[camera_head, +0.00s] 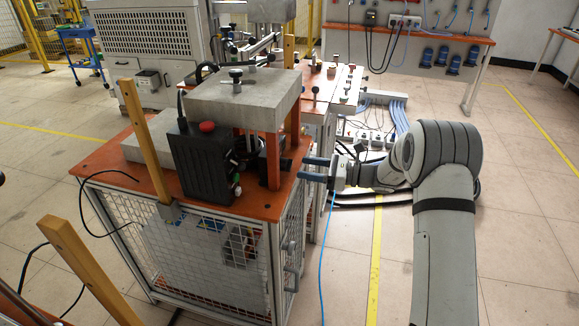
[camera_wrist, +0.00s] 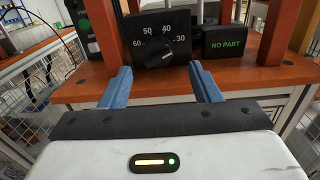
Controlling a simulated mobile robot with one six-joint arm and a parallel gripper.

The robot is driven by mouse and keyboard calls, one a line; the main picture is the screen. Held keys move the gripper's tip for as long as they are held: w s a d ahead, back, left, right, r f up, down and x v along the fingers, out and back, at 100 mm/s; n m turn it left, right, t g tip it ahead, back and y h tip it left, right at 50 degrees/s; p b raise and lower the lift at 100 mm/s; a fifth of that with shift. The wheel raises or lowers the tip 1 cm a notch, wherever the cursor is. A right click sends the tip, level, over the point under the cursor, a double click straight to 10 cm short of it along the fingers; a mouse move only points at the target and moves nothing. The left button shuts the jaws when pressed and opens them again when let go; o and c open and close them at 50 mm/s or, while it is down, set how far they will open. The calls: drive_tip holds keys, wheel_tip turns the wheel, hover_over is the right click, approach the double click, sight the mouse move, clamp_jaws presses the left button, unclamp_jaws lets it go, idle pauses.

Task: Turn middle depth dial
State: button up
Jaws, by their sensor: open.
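The depth dial (camera_wrist: 158,49) is a black round knob on a dark face with white numbers 60, 50, 40 and 30, in the upper middle of the wrist view. It faces me, and a pale line shows on its knob. In the head view the dial's face is turned away and I cannot make it out. My gripper (camera_wrist: 163,85) is open, with two blue fingers pointing at the dial. The fingertips lie low to the left and right of the dial in the picture, apart from it. In the head view my gripper (camera_head: 313,168) reaches the table's right edge from the right.
A black display (camera_wrist: 227,40) reading NO PART stands right of the dial, near an orange post (camera_wrist: 281,32). The orange tabletop (camera_wrist: 75,92) lies under the fingers.

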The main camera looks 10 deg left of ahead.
sight(290, 163)
drive_tip(key=a, duration=0.6)
drive_tip(key=shift+c, duration=0.4)
drive_tip(key=c, duration=0.9)
drive_tip(key=shift+d+n+b, duration=0.1)
drive_tip(key=shift+n+b, duration=0.3)
drive_tip(key=shift+b, duration=0.1)
drive_tip(key=n+b, duration=0.3)
drive_tip(key=b, duration=0.1)
drive_tip(key=shift+f+n, duration=0.15)
drive_tip(key=shift+n, duration=0.15)
drive_tip(key=n+b, duration=0.2)
drive_tip(key=b, duration=0.1)
drive_tip(key=shift+r+n+b, duration=0.2)
drive_tip(key=shift+n+b, duration=0.1)
drive_tip(key=shift+n, duration=0.4)
drive_tip(key=shift+r+b, duration=0.2)
drive_tip(key=shift+b, duration=0.1)
